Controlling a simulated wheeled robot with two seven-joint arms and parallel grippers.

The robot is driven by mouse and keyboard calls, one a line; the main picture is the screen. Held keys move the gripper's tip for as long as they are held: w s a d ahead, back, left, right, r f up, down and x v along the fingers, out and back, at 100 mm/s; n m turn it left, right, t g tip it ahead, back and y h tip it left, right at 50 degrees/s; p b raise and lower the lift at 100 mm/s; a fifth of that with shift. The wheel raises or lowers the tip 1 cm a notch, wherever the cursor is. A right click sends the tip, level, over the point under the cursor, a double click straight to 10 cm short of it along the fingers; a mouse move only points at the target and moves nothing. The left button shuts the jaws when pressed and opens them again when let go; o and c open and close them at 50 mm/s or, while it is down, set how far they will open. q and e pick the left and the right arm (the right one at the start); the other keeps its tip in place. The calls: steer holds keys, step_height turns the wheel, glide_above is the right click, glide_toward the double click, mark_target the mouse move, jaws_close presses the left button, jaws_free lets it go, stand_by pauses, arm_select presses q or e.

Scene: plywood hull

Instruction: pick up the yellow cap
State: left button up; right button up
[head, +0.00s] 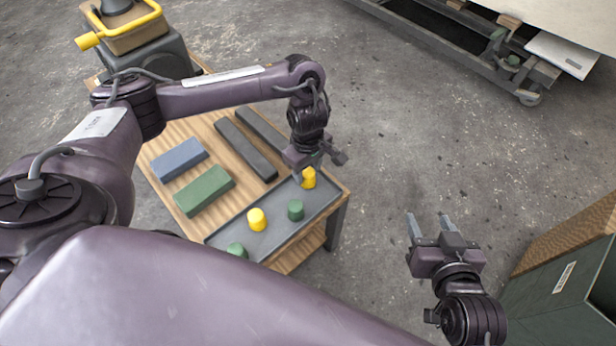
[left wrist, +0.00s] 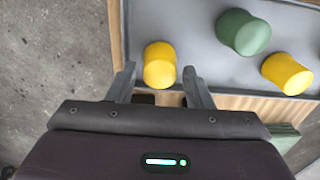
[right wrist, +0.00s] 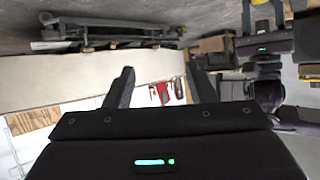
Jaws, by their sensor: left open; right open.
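One yellow cap (head: 308,178) stands at the far right end of a grey tray (head: 318,206) on a wooden bench. It also shows in the left wrist view (left wrist: 160,66), in line with the gap between my left fingers. A second yellow cap (head: 256,219) stands further left in the tray and shows at the right of the left wrist view (left wrist: 287,74). My left gripper (head: 310,174) is open and close to the first cap; whether it touches is not clear. My right gripper (head: 430,222) is open and empty over the floor, away from the bench.
Green caps (head: 296,210) (head: 237,250) stand in the same tray. A blue block (head: 180,160), a green block (head: 204,191) and dark bars (head: 246,150) lie on the bench behind the tray. A green crate (head: 570,285) stands at the right. The floor between is clear.

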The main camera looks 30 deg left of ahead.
arm_select(q)
step_height(320, 180, down, 3)
steer(key=shift+r+b, duration=0.15)
steer(key=shift+b, duration=0.2)
steer(key=c, duration=0.7)
arm_select(e)
step_height(320, 180, up, 7)
steer(key=w+t+y, duration=0.1)
steer(key=w+t, duration=0.1)
steer(key=t, duration=0.1)
steer(key=shift+w+a+f, duration=0.2)
steer(key=shift+w, duration=0.15)
arm_select(q)
steer(key=shift+r, duration=0.1)
